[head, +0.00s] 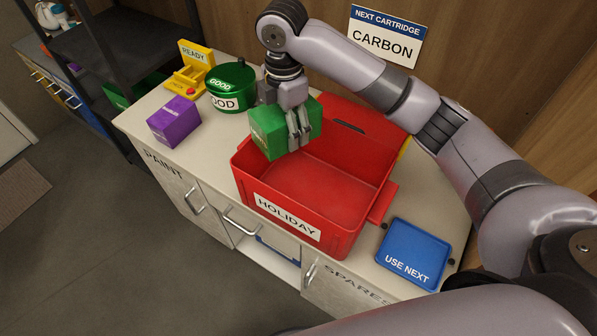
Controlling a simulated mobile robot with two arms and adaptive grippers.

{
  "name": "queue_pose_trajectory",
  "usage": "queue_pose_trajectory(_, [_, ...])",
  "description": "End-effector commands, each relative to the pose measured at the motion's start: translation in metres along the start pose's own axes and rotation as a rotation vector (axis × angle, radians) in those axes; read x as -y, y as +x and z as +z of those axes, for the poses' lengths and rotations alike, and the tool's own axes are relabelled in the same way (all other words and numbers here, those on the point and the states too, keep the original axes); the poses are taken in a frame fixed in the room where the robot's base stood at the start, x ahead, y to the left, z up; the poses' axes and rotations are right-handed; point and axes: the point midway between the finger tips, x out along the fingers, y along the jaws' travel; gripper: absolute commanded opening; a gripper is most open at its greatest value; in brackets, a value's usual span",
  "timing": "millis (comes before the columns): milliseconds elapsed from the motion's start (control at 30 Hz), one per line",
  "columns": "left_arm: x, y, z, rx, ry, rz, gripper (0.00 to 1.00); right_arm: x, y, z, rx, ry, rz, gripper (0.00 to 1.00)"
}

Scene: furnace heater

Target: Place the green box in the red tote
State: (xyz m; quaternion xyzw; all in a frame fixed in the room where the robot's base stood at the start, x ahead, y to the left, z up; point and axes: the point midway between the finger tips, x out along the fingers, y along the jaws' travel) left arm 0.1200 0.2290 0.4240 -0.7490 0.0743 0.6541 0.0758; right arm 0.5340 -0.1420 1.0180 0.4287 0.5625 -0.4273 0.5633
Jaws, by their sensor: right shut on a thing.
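The green box (268,133) is held by my right gripper (299,138), which is shut on it. The box is at the upper left rim of the red tote (284,198), overlapping the tote's back left corner in the head view. I cannot tell how far it is above the rim. The red tote has a HOLIDAY label on its front and stands on the counter; the visible part of its floor is empty. My left gripper is not in view.
A purple box (174,122), a green GOOD pot (232,87) and a yellow READY stand (191,72) with a red button are left of the tote. A blue USE NEXT tray (412,254) lies at right. A CARBON sign (386,37) is on the wall.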

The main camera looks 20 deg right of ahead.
Motion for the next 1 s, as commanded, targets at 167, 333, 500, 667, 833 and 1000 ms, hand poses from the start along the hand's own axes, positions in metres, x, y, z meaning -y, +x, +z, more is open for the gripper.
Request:
queue_pose_trajectory(167, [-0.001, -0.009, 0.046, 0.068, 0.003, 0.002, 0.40, 0.002, 0.048, 0.000, 0.000, 0.002, -0.006, 0.27])
queue_pose_trajectory(333, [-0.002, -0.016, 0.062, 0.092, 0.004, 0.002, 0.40, 0.002, 0.093, 0.000, 0.001, 0.002, -0.005, 0.27])
queue_pose_trajectory(500, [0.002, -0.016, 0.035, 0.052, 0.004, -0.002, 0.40, 0.002, 0.124, 0.000, 0.000, 0.000, -0.002, 0.27])
queue_pose_trajectory(667, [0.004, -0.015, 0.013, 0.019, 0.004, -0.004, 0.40, 0.001, 0.137, 0.000, 0.000, 0.001, 0.000, 0.27])
queue_pose_trajectory(833, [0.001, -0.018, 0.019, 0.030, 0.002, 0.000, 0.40, 0.002, 0.162, 0.000, 0.000, 0.001, -0.003, 0.27])
queue_pose_trajectory(1000, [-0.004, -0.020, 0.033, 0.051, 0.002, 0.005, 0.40, 0.001, 0.177, 0.000, 0.001, 0.001, 0.000, 0.27])
